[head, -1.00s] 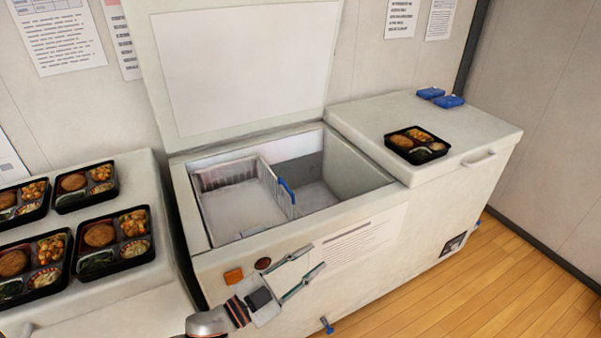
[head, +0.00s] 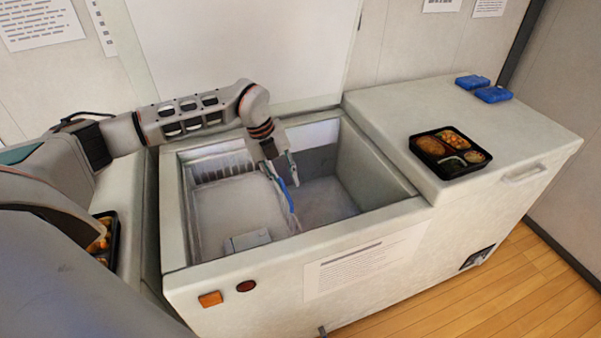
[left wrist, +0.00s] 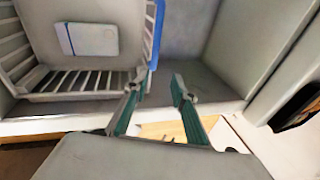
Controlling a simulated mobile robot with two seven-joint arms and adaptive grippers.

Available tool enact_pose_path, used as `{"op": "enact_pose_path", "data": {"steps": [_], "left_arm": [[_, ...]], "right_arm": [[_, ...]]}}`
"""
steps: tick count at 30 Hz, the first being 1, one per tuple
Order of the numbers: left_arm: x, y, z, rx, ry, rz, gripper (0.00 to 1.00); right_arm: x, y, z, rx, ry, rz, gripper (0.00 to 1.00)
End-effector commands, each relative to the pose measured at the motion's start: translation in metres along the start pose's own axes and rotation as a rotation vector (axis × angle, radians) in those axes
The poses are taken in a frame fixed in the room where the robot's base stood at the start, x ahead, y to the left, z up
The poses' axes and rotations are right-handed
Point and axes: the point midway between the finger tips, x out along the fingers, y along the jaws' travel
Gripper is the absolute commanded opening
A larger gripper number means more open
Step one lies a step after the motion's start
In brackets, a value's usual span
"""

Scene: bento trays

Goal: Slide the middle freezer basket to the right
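The middle freezer basket (head: 232,205) is a white slatted basket inside the open chest freezer (head: 350,236). It fills the left part of the opening, and its right wall carries a blue handle (head: 284,194). It also shows in the left wrist view, with the slatted wall (left wrist: 78,83) and blue handle (left wrist: 155,38). My left gripper (head: 281,174) is over the freezer at the basket's right wall. In the left wrist view the gripper's fingers (left wrist: 160,88) are apart, with the handle just ahead, nearer the left finger. Contact cannot be told. My right gripper is not in view.
A pale box (head: 247,239) lies in the basket. The freezer is clear right of the basket (head: 325,200). A bento tray (head: 449,153) and two blue packs (head: 482,88) sit on the closed lid at right. My arm partly hides another bento tray (head: 104,240) at left.

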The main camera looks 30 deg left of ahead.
Motion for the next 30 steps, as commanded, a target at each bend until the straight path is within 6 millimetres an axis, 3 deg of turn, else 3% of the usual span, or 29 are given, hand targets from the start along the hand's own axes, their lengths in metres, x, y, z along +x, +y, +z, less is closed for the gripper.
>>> {"op": "enact_pose_path", "data": {"steps": [1,3,7,21,30], "left_arm": [[-0.011,0.009,0.017,-0.029,-0.044,0.029,0.26],[-0.021,0.018,0.031,-0.059,-0.083,0.060,0.26],[-0.025,0.025,0.042,-0.083,-0.111,0.081,0.26],[0.039,0.029,0.047,-0.080,-0.108,0.080,0.26],[0.050,0.030,0.049,-0.079,-0.110,0.078,0.26]], "right_arm": [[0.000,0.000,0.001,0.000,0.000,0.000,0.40],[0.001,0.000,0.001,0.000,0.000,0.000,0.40],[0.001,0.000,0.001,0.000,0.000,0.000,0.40],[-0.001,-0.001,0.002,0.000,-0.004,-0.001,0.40],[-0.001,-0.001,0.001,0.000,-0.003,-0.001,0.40]]}}
